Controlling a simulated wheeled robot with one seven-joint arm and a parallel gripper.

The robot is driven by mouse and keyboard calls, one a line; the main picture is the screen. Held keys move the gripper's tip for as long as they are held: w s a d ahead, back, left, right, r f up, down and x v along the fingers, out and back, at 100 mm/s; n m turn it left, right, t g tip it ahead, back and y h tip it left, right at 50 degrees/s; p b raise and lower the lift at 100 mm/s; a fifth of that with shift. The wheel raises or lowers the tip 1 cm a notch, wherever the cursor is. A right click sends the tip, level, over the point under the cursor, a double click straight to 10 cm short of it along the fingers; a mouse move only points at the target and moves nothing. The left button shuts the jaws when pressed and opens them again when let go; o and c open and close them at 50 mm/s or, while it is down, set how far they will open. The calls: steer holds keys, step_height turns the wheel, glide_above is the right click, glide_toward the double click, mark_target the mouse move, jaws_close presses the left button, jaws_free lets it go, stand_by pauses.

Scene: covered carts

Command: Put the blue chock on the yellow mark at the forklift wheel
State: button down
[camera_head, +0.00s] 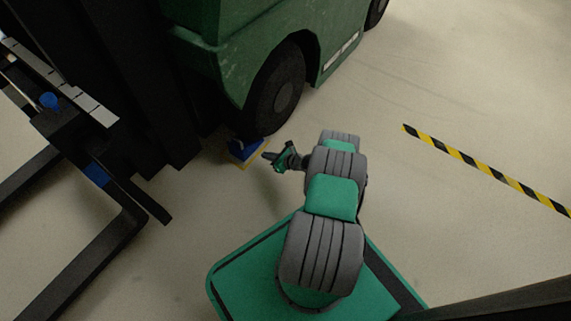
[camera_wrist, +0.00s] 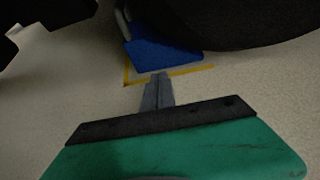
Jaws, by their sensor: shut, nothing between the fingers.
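The blue chock (camera_head: 246,146) stands on the floor against the front wheel (camera_head: 277,88) of the green forklift. In the wrist view the chock (camera_wrist: 163,55) lies inside the yellow mark (camera_wrist: 190,72), whose near edge and left side show around it. The yellow mark (camera_head: 243,165) also shows under the chock in the head view. The wheel (camera_wrist: 230,22) is dark and close behind the chock, and hides its far side. My gripper (camera_wrist: 158,77) is shut and empty, its fingertips at the near yellow line, just short of the chock. My gripper (camera_head: 267,156) is right of the chock in the head view.
The green forklift (camera_head: 205,55) fills the upper left, with its dark mast and forks (camera_head: 130,215) reaching to the lower left. A yellow-black floor stripe (camera_head: 485,170) runs at the right. The pale floor between is clear.

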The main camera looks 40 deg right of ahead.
steer(key=s+d, duration=0.1)
steer(key=s, duration=0.2)
steer(key=s+d+r, duration=0.1)
steer(key=s, duration=0.2)
steer(key=s+d, duration=0.1)
steer(key=s, duration=0.2)
steer(key=shift+s+d+r+p, duration=0.15)
steer(key=shift+s+d+p, duration=0.1)
steer(key=shift+s+p, duration=0.1)
